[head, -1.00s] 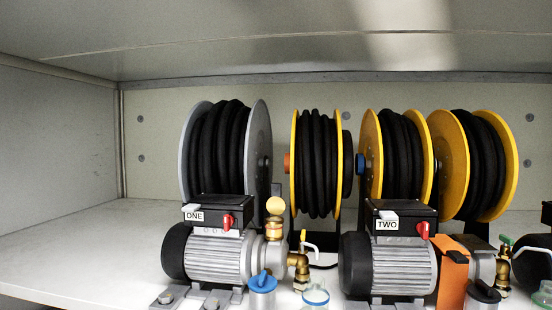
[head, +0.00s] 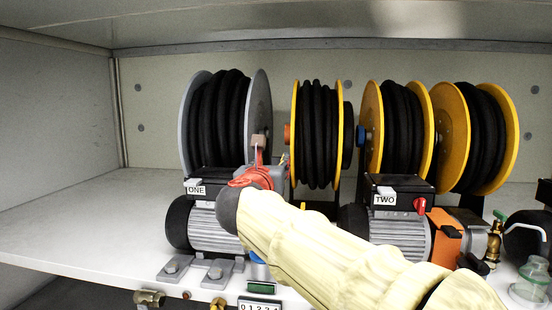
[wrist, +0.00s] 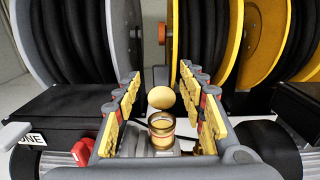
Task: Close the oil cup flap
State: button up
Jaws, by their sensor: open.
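The oil cup (wrist: 161,125) is a small brass cup on the pump marked ONE (head: 205,235). Its round brass flap (wrist: 161,98) stands raised at the back of the cup's rim, so the cup is open. In the wrist view my gripper (wrist: 160,80) is open, its two yellow-padded fingers on the left and right of the cup and flap. I see gaps on both sides and nothing held between them. In the head view my gripper (head: 262,165) and arm cover the cup and flap.
A grey hose reel (head: 258,120) and yellow reels (head: 450,130) stand close behind the pumps. The pump marked TWO (head: 400,235) is to the right. ONE's red switch (wrist: 83,150) is left of my gripper. The shelf at the left (head: 80,235) is clear.

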aim_at(276, 158)
jog(key=shift+w+d+p, duration=0.25)
jog(key=shift+w+p, duration=0.2)
jog(key=shift+w, duration=0.85)
jog(key=shift+w+d+p, duration=0.3)
jog(key=shift+w+p, duration=0.1)
jog(key=shift+w, duration=0.9)
jog(key=shift+w+d+p, duration=0.25)
jog(key=shift+w+p, duration=0.2)
jog(key=shift+w, duration=0.85)
jog(key=shift+c, duration=1.4)
jog(key=c, duration=0.8)
